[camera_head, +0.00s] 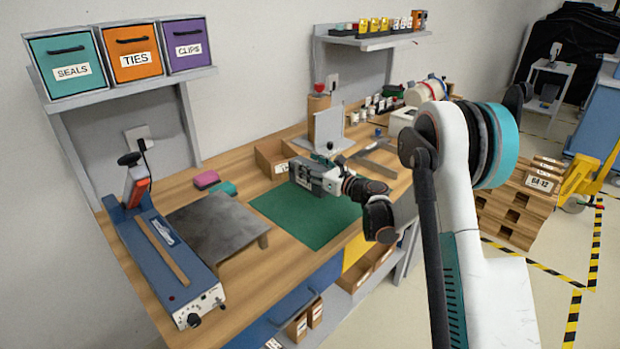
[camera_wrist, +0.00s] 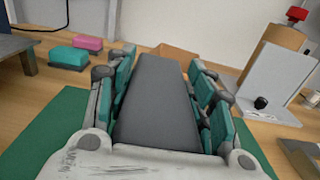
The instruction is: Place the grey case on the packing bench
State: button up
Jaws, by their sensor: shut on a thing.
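The grey case (camera_wrist: 158,105) is a dark grey box held lengthwise between the two fingers of my gripper (camera_wrist: 158,88) in the wrist view. In the head view my gripper (camera_head: 314,176) is over the packing bench (camera_head: 262,262), above the back right part of a green mat (camera_head: 300,218). My gripper is shut on the case. I cannot tell whether the case touches the mat.
A blue sealer (camera_head: 165,255) and a low grey stand (camera_head: 215,226) are on the bench's left. Pink (camera_head: 206,179) and teal blocks, a cardboard box (camera_head: 272,158) and a grey upright plate (camera_head: 329,127) stand behind. The front of the green mat is clear.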

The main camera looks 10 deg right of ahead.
jog(key=shift+f+b, duration=0.45)
jog(key=shift+f, duration=1.25)
jog(key=shift+f, duration=0.15)
jog(key=o, duration=1.4)
jog(key=shift+o, duration=0.2)
